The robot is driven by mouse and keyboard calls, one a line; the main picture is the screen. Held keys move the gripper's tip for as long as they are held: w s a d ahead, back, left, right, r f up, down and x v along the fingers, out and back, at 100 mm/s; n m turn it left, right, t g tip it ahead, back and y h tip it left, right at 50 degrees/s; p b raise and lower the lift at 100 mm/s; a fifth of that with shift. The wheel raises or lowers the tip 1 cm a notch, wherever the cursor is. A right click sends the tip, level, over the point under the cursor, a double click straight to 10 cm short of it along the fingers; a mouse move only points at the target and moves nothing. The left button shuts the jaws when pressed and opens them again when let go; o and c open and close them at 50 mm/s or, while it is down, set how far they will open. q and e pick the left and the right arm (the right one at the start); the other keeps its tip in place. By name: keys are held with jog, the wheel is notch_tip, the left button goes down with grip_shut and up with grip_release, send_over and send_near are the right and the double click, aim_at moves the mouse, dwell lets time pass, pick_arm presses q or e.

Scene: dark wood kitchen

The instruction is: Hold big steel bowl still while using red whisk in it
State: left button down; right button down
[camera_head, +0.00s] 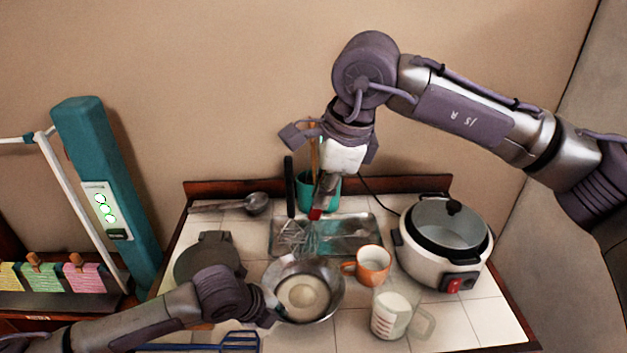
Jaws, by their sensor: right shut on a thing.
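The big steel bowl (333,291) stands on the tiled counter with pale contents inside. My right gripper (326,188) is shut on the red whisk (316,213), whose handle tilts down from the fingers. The whisk's wire end (296,236) shows at the bowl's back rim, in front of the steel tray. I cannot tell whether it hangs above the bowl or just behind it. My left gripper (270,308) is at the bowl's left rim. Its fingers are small and dark, so I cannot tell whether they grip the rim.
An orange mug (373,266) and a glass measuring jug (392,315) stand close on the bowl's right. A white cooker (440,262) fills the right side. A steel tray (352,232) and teal utensil holder (318,192) are behind. A ladle (255,203) lies back left.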

jog(key=shift+x, duration=1)
notch_tip(320, 180, down, 9)
jog(key=shift+s+f, duration=0.15)
jog(key=shift+f, duration=0.05)
jog(key=shift+d, duration=0.1)
